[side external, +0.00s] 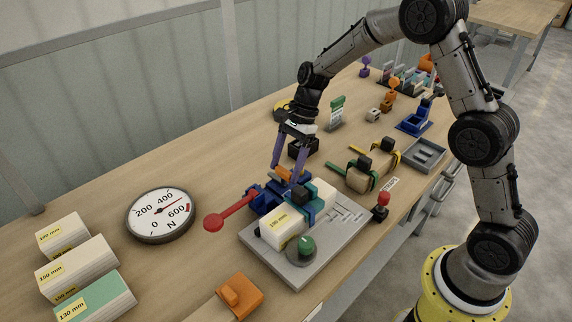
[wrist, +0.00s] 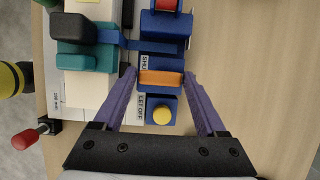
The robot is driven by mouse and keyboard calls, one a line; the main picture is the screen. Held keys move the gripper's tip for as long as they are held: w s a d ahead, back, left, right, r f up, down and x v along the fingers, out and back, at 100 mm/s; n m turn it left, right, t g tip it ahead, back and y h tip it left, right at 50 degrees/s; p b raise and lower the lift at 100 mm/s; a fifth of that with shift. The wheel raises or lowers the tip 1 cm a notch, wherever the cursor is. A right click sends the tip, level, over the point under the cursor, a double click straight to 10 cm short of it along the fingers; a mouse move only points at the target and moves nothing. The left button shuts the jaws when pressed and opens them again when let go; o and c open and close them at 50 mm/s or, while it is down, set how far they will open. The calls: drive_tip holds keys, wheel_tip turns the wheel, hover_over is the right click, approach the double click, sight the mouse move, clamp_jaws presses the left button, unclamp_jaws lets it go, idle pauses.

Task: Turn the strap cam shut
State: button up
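The strap cam is an orange bar (wrist: 161,78) on a blue housing (wrist: 166,48), beside a partly hidden label that seems to read "SHUT". In the side view the orange bar (side external: 285,173) sits on the blue housing (side external: 262,201) at the fixture's back. A blue strap (wrist: 128,43) runs from the housing towards a teal piece (wrist: 86,56) over the pale block. My gripper (wrist: 160,74) is open, its purple fingers on either side of the orange bar's ends; I cannot tell whether they touch it. My gripper (side external: 287,168) also shows low over the housing in the side view.
A yellow button (wrist: 162,115) with a "LET OFF" label sits close between my fingers. A red-ended lever (side external: 230,212) sticks out left of the housing. A round gauge (side external: 160,214) lies left.

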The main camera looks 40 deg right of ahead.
drive_tip(key=c, duration=0.9)
drive_tip(key=shift+n, duration=0.3)
drive_tip(key=n+g, duration=0.1)
drive_tip(key=n, duration=0.2)
drive_tip(key=shift+w+n+g, duration=0.15)
drive_tip(key=shift+n+g, duration=0.25)
drive_tip(key=n+g+h, duration=0.1)
drive_tip(key=n, duration=0.3)
drive_tip(key=shift+w+a+n, duration=0.1)
drive_tip(key=shift+n, duration=0.2)
drive_tip(key=n, duration=0.2)
drive_tip(key=n+g+h, duration=0.1)
drive_tip(key=n, duration=0.1)
drive_tip(key=shift+a+h, duration=0.1)
drive_tip(key=shift+h, duration=0.2)
drive_tip(key=shift+a+n+g+h, duration=0.15)
drive_tip(key=shift+n+h, duration=0.3)
drive_tip(key=shift+n, duration=0.75)
drive_tip(key=shift+d+n+g+h, duration=0.15)
drive_tip(key=shift+n+h, duration=0.3)
drive_tip(key=shift+n, duration=0.75)
drive_tip(key=shift+a, duration=0.1)
drive_tip(key=o, duration=1.4)
drive_tip(key=shift+c, duration=0.2)
